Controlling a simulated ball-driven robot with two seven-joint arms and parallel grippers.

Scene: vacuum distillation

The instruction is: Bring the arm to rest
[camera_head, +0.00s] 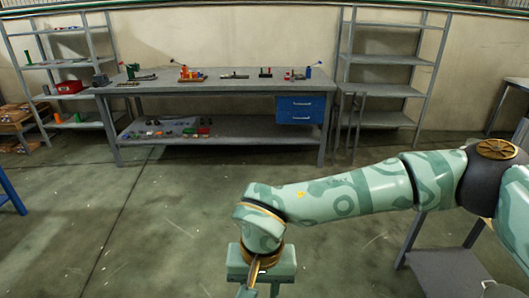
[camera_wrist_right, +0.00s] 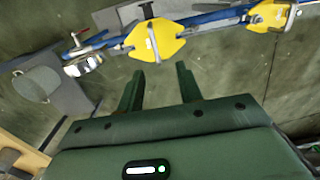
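My right arm reaches in from the right in the head view, and its gripper (camera_head: 259,291) points down at the bottom edge, partly cut off. In the right wrist view the two dark green fingers of this gripper (camera_wrist_right: 159,88) stand apart with nothing between them. Just beyond the fingertips is a yellow fitting (camera_wrist_right: 154,40) on a blue pipe (camera_wrist_right: 205,18); I cannot tell how far it is from them. My left gripper is in neither view.
A workbench (camera_head: 215,87) with tools and a blue drawer unit (camera_head: 300,108) stands at the back wall, between shelves. A grey stand (camera_head: 450,270) is under my right arm. The wrist view shows another yellow fitting (camera_wrist_right: 272,14) and a grey cup-like part (camera_wrist_right: 38,84). The middle floor is clear.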

